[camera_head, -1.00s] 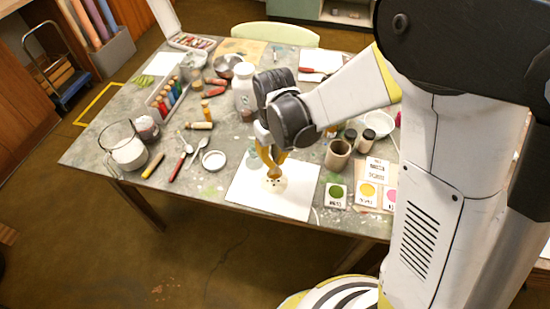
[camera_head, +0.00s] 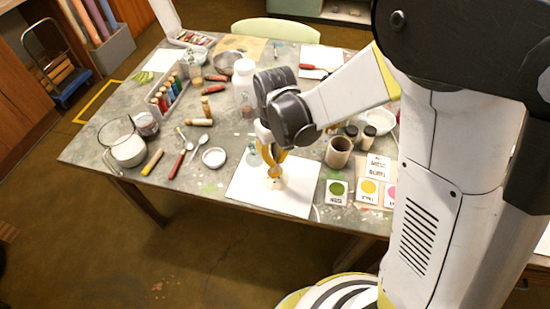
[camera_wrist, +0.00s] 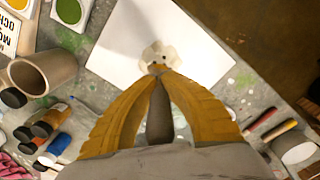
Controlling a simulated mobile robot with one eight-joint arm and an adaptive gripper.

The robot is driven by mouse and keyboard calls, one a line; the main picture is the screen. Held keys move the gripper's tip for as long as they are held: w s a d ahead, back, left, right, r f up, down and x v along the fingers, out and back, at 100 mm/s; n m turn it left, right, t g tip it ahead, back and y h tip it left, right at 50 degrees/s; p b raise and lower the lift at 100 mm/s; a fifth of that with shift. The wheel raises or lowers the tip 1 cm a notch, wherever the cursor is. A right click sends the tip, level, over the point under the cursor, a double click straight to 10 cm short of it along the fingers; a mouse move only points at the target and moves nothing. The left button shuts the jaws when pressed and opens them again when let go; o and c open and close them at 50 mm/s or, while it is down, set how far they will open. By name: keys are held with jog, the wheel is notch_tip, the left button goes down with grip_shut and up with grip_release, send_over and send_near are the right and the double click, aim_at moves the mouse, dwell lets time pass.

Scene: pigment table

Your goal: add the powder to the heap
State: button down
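A small pale cream heap (camera_wrist: 160,54) lies on a white sheet (camera_head: 250,188) near the front edge of the table; it also shows in the head view (camera_head: 273,184). In the wrist view the heap has a lumpy outline and a few dark spots. My gripper (camera_wrist: 159,71), with yellow fingers, points down right over the heap, its fingertips together at the heap's near side. The fingertips also show in the head view (camera_head: 274,173). I cannot tell whether they touch the heap or pinch any powder. The fingers partly hide the sheet.
A brown cup (camera_head: 338,153) and colour cards (camera_head: 337,192) stand right of the sheet. A small white dish (camera_head: 214,158), spoons (camera_head: 197,145) and a glass jug (camera_head: 124,144) are left of it. A white bottle (camera_head: 243,80) stands behind.

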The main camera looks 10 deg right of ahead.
aim_at(275, 146)
jog(key=shift+f+b, duration=0.45)
dwell(1.3)
jog(key=shift+r+p, duration=2.6)
jog(key=shift+r, duration=0.95)
